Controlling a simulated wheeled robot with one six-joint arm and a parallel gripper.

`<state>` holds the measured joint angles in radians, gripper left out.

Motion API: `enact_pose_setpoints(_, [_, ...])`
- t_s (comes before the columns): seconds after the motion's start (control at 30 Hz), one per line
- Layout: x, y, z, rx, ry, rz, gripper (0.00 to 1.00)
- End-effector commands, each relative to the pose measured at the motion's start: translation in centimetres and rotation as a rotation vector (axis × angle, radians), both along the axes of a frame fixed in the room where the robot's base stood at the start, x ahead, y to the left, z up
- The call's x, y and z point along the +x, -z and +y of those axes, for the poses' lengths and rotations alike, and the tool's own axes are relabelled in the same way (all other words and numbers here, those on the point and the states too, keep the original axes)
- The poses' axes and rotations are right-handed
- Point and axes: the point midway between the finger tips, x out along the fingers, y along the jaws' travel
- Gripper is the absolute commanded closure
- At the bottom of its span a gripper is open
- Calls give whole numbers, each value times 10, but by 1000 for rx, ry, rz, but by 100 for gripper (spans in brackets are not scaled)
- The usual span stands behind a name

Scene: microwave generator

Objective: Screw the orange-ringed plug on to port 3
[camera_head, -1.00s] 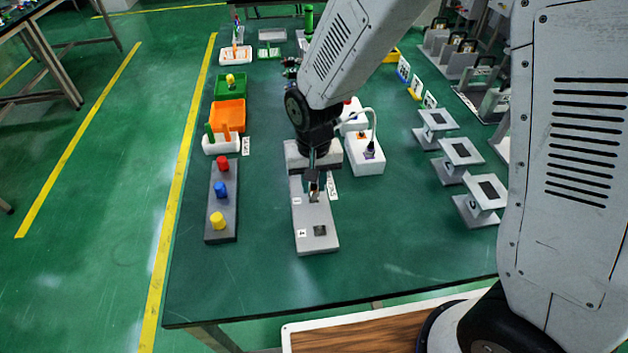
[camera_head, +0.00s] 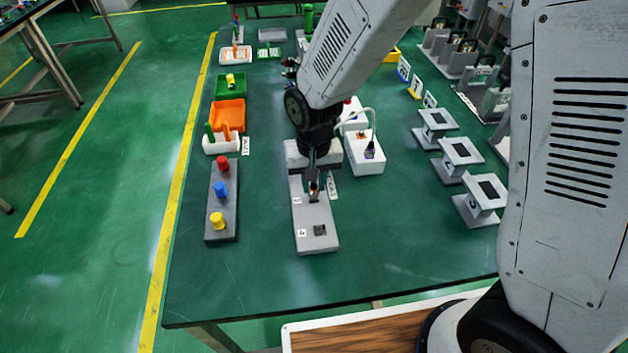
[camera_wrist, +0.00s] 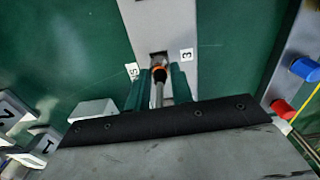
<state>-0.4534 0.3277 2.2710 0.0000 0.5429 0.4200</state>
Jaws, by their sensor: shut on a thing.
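The orange-ringed plug (camera_wrist: 159,69) is between the fingers of my gripper (camera_wrist: 157,76) in the wrist view, with its grey shaft running back towards the wrist. My gripper (camera_head: 313,187) is shut on it, low over the grey port plate (camera_head: 312,214). The plug's front end is at the dark square of port 3 (camera_wrist: 157,55), beside the label 3 (camera_wrist: 186,54). It overlaps the lower part of that square. How far it sits in the port cannot be told. In the head view the gripper mostly hides the plug and port 3.
Port 4 (camera_head: 320,230) is bare at the plate's near end. A dark bar with red, blue and yellow knobs (camera_head: 220,190) stands left. A white box with a cabled plug (camera_head: 364,160) stands behind right, grey stands (camera_head: 480,195) farther right. Green table between is clear.

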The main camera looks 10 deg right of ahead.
Motion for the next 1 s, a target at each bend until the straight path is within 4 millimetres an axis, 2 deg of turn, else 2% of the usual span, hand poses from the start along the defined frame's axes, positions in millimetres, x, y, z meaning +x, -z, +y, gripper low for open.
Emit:
enact_pose_setpoints(0.83, [0, 11, 0, -1, 0, 1, 100])
enact_pose_setpoints(0.87, [0, 11, 0, 0, 0, 1, 74])
enact_pose_setpoints(0.9, [0, 11, 0, 0, 0, 1, 63])
enact_pose_setpoints(0.93, [0, 11, 0, 0, 0, 1, 55])
enact_pose_setpoints(1.0, [0, 11, 0, 0, 0, 1, 52])
